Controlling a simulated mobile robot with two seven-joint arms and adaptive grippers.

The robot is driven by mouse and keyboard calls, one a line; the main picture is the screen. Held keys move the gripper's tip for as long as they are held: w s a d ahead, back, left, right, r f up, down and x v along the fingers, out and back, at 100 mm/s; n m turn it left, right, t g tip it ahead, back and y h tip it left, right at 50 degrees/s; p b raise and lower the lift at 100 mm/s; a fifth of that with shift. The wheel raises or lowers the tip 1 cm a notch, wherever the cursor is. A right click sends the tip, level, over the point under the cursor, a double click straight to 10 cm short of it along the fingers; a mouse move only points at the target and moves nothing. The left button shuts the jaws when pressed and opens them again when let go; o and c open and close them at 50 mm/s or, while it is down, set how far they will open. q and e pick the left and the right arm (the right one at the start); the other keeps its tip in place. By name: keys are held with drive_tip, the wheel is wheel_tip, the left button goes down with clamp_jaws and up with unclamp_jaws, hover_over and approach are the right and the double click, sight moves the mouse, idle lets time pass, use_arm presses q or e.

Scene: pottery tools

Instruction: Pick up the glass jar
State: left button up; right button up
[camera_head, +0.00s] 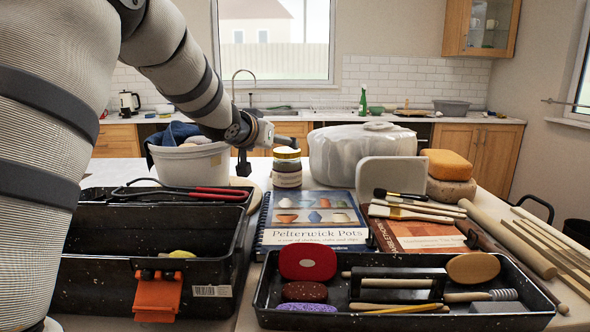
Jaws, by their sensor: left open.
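The glass jar (288,178) stands on the table behind the book "Pelterwick Pots" (312,232). It is small, with dark contents, a pale label and a light lid. My left arm reaches in from the upper left. Its gripper (267,154) is at the jar's upper left, with its fingers spread apart. One finger points down left of the jar and the other extends above the lid. I cannot tell whether either finger touches the jar. Nothing shows held in the gripper. My right gripper is not in view.
A white bucket with blue cloth (190,160) stands left of the jar. A plastic-wrapped block (345,155) is close on its right. An open black toolbox (205,240) and a tool tray (262,300) fill the front. Sponges (447,165) and wooden sticks lie right.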

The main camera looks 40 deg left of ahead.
sight(287, 150)
use_arm(q)
drive_tip(key=w+f, duration=0.1)
drive_tip(key=w+a+f, duration=0.1)
drive_tip(key=shift+w+f+b, duration=0.2)
drive_tip(key=shift+w+b, duration=0.2)
drive_tip(key=x, duration=0.3)
drive_tip(key=b+x, duration=0.1)
drive_tip(key=x, duration=0.2)
drive_tip(key=shift+w+d, duration=0.15)
drive_tip(key=shift+w, duration=0.4)
drive_tip(key=shift+r, duration=0.15)
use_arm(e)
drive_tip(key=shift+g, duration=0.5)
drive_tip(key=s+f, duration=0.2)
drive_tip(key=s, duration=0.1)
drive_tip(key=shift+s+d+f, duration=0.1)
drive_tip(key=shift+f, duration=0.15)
use_arm(q)
drive_tip(key=c, duration=1.7)
clamp_jaws()
drive_tip(key=shift+r, duration=0.15)
